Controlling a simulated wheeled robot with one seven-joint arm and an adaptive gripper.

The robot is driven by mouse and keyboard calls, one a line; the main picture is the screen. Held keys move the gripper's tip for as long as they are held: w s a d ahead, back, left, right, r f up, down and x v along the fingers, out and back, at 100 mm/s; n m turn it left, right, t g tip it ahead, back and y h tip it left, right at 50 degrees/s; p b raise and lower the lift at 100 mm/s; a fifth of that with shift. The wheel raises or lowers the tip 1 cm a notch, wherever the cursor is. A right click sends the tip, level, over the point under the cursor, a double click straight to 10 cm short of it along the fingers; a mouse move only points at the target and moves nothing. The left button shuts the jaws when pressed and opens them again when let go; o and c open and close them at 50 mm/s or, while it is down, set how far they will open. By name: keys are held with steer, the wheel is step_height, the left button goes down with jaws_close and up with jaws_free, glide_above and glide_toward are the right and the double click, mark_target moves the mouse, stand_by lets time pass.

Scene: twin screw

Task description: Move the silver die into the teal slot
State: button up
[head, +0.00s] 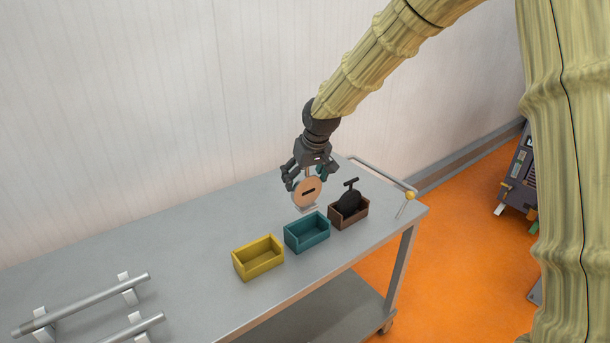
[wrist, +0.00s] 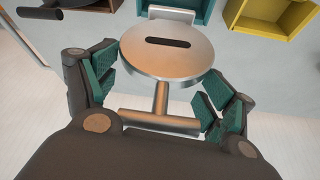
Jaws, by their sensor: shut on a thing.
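The silver die (wrist: 165,58) is a round disc with a dark slit and a T-shaped handle; in the head view its face (head: 304,196) looks copper-toned. My gripper (head: 308,174) is shut on its T-shaped handle, with the handle bar between the teal-padded fingers (wrist: 160,112) in the wrist view. The disc stands upright, behind the teal slot (head: 306,236) in the head view. A pale flat tab shows at the disc's lower edge; I cannot tell whether it touches the table. The teal slot is an open-topped box and looks empty. It also shows at the top of the wrist view (wrist: 203,10).
A yellow box (head: 258,260) stands left of the teal one and looks empty. A brown box (head: 349,213) on the right holds a black die (head: 350,199). Metal bars on brackets (head: 85,304) lie at the left. The grey table (head: 190,225) is clear between.

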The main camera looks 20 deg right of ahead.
mark_target(307, 206)
steer(key=shift+s+f+b, duration=0.3)
steer(key=shift+s+b, duration=0.15)
steer(key=shift+f, duration=0.25)
steer(key=shift+b+x, duration=0.65)
steer(key=shift+x, duration=0.1)
steer(key=shift+s+f, duration=0.1)
steer(key=shift+f, duration=0.15)
steer(key=shift+s+b, duration=0.15)
steer(key=shift+b, duration=0.15)
steer(key=shift+f, duration=0.1)
steer(key=shift+f, duration=0.2)
steer(key=shift+f+b, duration=1.3)
steer(key=shift+f, duration=2.05)
steer(key=shift+f, duration=0.55)
